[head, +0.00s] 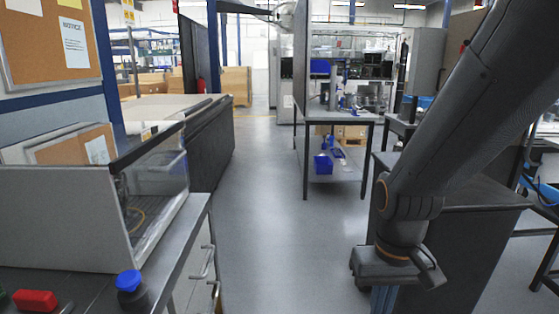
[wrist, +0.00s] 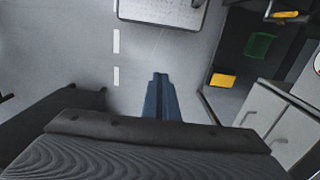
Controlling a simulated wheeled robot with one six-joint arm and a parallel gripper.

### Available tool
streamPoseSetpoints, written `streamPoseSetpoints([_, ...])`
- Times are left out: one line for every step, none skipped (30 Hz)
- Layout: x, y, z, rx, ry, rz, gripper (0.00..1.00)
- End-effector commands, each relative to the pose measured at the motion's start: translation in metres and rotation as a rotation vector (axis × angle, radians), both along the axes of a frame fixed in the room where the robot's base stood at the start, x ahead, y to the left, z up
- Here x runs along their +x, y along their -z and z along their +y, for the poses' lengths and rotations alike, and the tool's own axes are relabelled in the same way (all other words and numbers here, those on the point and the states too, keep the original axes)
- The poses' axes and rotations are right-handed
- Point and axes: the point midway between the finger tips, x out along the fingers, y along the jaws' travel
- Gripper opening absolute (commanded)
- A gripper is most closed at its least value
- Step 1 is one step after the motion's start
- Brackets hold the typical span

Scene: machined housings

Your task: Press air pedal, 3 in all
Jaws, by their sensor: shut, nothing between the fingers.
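My gripper (head: 384,300) points down over the floor at the lower right of the head view, its blue fingers together. The gripper also shows in the wrist view (wrist: 160,77), shut and empty, with grey floor around the tips. No air pedal can be identified for sure. A small yellow block (wrist: 222,80) with a dark edge lies low near the cabinet, right of my fingertips and apart from them. I cannot tell whether it is a pedal.
A pale dotted plate (wrist: 160,9) with a dark edge is at the top of the wrist view. A white cabinet (wrist: 247,115) stands at right. In the head view, a bench with a blue knob (head: 128,281) and red block (head: 35,300) is at left. The middle aisle (head: 255,220) is clear.

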Motion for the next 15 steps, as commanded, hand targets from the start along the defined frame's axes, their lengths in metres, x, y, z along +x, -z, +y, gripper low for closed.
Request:
streamPoseSetpoints([-0.0023,-0.0063,-0.0033,-0.001,0.007,0.003,0.0])
streamPoseSetpoints([-0.0027,-0.0071,-0.0046,-0.002,0.01,0.003,0.0])
streamPoseSetpoints([-0.0031,-0.0077,-0.0059,-0.003,0.012,0.004,0.0])
streamPoseSetpoints([-0.0032,-0.0079,-0.0065,-0.003,0.014,0.004,0.0])
streamPoseSetpoints([-0.0032,-0.0079,-0.007,-0.004,0.014,0.004,0.0])
streamPoseSetpoints([-0.0032,-0.0077,-0.0073,-0.004,0.015,0.004,0.0])
streamPoseSetpoints([-0.0031,-0.0075,-0.0074,-0.004,0.015,0.004,0.0])
streamPoseSetpoints([-0.003,-0.0072,-0.0074,-0.004,0.015,0.004,0.0])
streamPoseSetpoints([-0.0029,-0.0069,-0.0073,-0.004,0.015,0.004,0.0])
streamPoseSetpoints([-0.0029,-0.0068,-0.0072,-0.004,0.015,0.004,0.0])
streamPoseSetpoints([-0.0028,-0.0068,-0.0072,-0.004,0.015,0.004,0.0])
streamPoseSetpoints([-0.0028,-0.0068,-0.0071,-0.004,0.015,0.004,0.0])
streamPoseSetpoints([-0.0028,-0.0068,-0.0071,-0.004,0.015,0.004,0.0])
streamPoseSetpoints([-0.0028,-0.0068,-0.0071,-0.004,0.015,0.004,0.0])
streamPoseSetpoints([-0.0028,-0.0068,-0.007,-0.004,0.014,0.004,0.0])
